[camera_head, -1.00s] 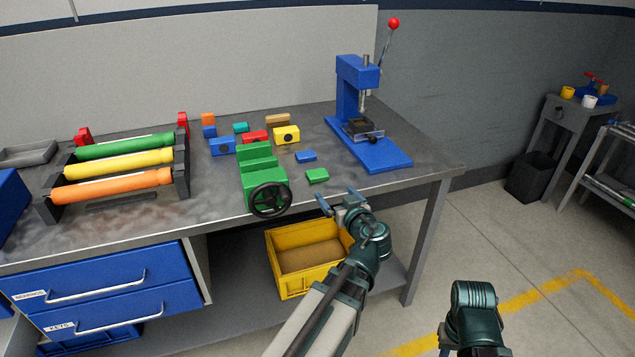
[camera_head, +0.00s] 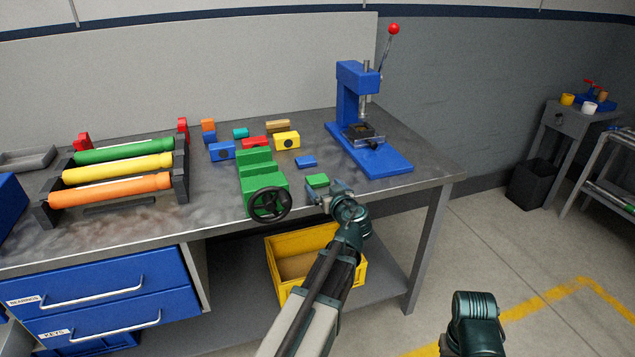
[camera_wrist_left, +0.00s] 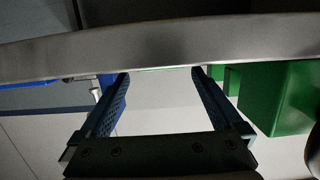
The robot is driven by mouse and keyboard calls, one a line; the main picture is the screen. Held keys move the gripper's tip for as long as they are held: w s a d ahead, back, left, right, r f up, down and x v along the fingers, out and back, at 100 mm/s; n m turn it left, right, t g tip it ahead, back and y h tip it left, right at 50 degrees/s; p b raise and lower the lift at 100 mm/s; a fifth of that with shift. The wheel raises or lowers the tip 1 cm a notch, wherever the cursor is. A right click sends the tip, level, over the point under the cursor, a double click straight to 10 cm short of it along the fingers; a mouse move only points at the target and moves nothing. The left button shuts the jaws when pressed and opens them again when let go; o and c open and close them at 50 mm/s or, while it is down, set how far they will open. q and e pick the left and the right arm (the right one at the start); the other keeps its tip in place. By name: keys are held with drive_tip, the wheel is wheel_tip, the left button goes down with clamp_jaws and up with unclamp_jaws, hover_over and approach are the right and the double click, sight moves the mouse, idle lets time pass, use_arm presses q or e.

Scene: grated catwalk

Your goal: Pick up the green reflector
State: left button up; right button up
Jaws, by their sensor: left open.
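The green reflector (camera_head: 317,181) is a small flat green block lying near the front edge of the workbench, right of the green vise. My left gripper (camera_head: 325,190) is open at the front edge, its fingertips close to the reflector on the near side. In the left wrist view the open fingers (camera_wrist_left: 160,72) point at the grey bench edge, with nothing between them. A thin green strip (camera_wrist_left: 165,69) shows between the fingertips there; most of it is hidden. Whether the fingers touch the reflector I cannot tell. My right gripper is out of view.
The green vise (camera_head: 258,180) with its black handwheel stands left of my left gripper. A blue press (camera_head: 375,160) stands behind and to the right. A small blue block (camera_head: 306,162) lies behind the reflector. A yellow crate (camera_head: 280,286) sits below the workbench (camera_head: 410,180).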

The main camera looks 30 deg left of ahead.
sight(319, 180)
use_arm(q)
drive_tip(key=x, duration=0.4)
drive_tip(key=shift+w+a+b, duration=0.2)
drive_tip(key=shift+a+b, duration=0.1)
drive_tip(key=shift+b, duration=0.05)
drive_tip(key=c, duration=1.2)
drive_tip(key=shift+r, duration=0.25)
